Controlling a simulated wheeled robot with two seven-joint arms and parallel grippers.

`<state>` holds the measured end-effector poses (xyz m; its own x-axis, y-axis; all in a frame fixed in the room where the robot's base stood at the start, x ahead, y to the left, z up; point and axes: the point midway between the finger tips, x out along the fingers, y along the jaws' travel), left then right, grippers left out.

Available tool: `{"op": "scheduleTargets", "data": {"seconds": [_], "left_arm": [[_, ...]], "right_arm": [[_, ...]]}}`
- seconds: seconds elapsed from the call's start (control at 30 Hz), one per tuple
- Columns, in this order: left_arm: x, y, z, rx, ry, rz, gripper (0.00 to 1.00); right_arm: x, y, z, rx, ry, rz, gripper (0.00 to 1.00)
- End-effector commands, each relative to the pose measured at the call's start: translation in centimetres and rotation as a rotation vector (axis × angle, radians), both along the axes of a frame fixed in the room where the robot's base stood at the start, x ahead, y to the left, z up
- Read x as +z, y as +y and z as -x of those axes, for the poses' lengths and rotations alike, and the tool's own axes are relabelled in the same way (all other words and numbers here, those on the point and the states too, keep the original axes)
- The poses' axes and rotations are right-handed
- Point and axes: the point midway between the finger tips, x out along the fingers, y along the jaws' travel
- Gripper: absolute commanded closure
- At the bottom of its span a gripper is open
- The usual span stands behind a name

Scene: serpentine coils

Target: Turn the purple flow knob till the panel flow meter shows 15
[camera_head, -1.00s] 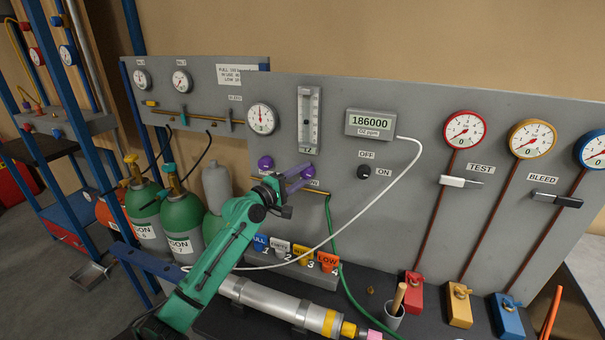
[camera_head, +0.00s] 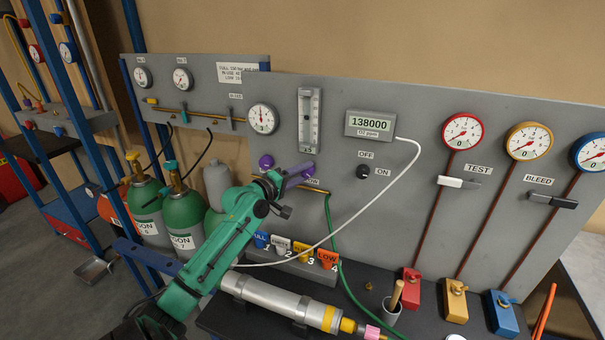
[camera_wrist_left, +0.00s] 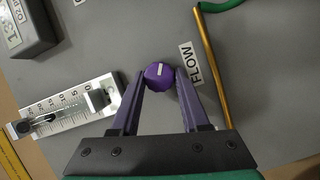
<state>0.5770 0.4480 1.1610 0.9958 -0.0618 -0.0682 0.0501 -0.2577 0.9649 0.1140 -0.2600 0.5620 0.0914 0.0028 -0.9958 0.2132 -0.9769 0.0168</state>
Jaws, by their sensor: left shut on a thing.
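The purple flow knob (camera_wrist_left: 158,75) has a pale line on its face and sits beside the FLOW label (camera_wrist_left: 190,64) in the left wrist view. My left gripper (camera_wrist_left: 161,78) is shut on it, one purple finger on each side. In the head view my left gripper (camera_head: 304,173) reaches the panel below the flow meter and mostly hides the knob. The panel flow meter (camera_head: 309,118) is a clear upright tube; it also shows in the left wrist view (camera_wrist_left: 62,112). My right gripper is not in view.
Another purple knob (camera_head: 266,161) is left of the gripper. The O2 display (camera_head: 371,123) reads 138000. A black OFF/ON switch (camera_head: 363,172) is to the right. A green hose (camera_head: 333,230) and a white cable (camera_head: 400,185) hang across the panel. Green cylinders (camera_head: 183,215) stand at left.

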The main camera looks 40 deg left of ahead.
Motion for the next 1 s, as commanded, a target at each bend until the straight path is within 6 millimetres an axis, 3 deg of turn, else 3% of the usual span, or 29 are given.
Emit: {"op": "scheduleTargets", "data": {"seconds": [0.03,0.07,0.13,0.57,0.67,1.0], "left_arm": [[-0.4,-0.1,0.0,-0.003,0.007,0.002,1.0],[-0.4,-0.1,0.0,-0.003,0.007,0.002,0.51],[-0.4,-0.1,0.0,-0.003,0.007,0.003,0.25],[-0.3,0.0,0.8,-0.001,0.003,0.003,0.25],[-0.5,0.1,2.3,-0.001,0.004,0.003,0.25],[0.0,0.6,11.8,0.0,0.006,0.001,0.25]], "right_arm": [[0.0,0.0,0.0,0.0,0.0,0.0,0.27],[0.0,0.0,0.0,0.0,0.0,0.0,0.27],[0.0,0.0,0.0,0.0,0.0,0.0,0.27],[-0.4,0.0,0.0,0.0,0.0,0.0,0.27],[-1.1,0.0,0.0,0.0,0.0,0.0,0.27],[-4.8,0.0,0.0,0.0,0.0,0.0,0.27]]}}
